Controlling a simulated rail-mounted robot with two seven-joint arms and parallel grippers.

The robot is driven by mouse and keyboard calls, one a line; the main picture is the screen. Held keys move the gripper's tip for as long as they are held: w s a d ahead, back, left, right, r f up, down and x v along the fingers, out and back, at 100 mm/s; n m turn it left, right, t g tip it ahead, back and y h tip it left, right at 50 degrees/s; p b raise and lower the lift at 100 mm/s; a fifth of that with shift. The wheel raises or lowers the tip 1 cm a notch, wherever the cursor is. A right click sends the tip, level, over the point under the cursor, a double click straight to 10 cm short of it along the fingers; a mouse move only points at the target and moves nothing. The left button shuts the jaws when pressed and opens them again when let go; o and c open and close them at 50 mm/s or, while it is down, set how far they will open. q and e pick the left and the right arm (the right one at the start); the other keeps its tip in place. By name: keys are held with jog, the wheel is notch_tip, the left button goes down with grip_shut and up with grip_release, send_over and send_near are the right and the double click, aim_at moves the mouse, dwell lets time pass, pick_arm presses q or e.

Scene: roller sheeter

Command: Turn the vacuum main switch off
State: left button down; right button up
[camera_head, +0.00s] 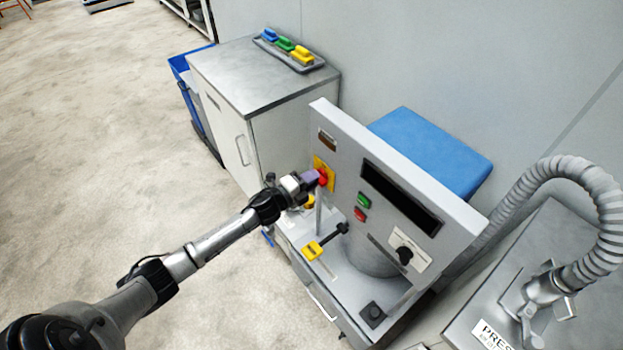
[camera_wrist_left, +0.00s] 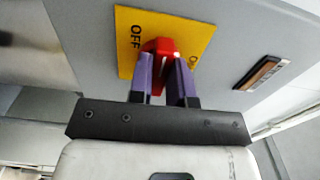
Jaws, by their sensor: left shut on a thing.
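The vacuum main switch is a red knob (camera_wrist_left: 158,47) on a yellow plate (camera_wrist_left: 190,32) with lettering; "OFF" reads at its left and a second label at its right is partly covered. In the head view the yellow plate (camera_head: 330,182) sits at the left end of the grey panel (camera_head: 345,130). My left gripper (camera_wrist_left: 163,75) has its purple fingers on either side of the red knob and is shut on it. In the head view my left gripper (camera_head: 314,178) reaches the switch from the left. The fingers hide part of the knob. My right gripper is not in view.
The panel also carries a green button (camera_head: 364,201), a red button (camera_head: 360,215), a dark display (camera_head: 400,197) and a black selector knob (camera_head: 404,254). A ribbed hose (camera_head: 590,185) curves at the right.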

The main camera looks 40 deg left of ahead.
pick_arm(q)
jog(key=c, duration=1.1)
grip_release()
jog(key=shift+o, duration=0.2)
jog(key=shift+s, duration=0.1)
jog(key=s+a+p, duration=0.1)
jog(key=s+a, duration=0.1)
jog(key=s, duration=1.1)
jog(key=shift+s+a, duration=0.2)
jog(key=shift+a, duration=0.1)
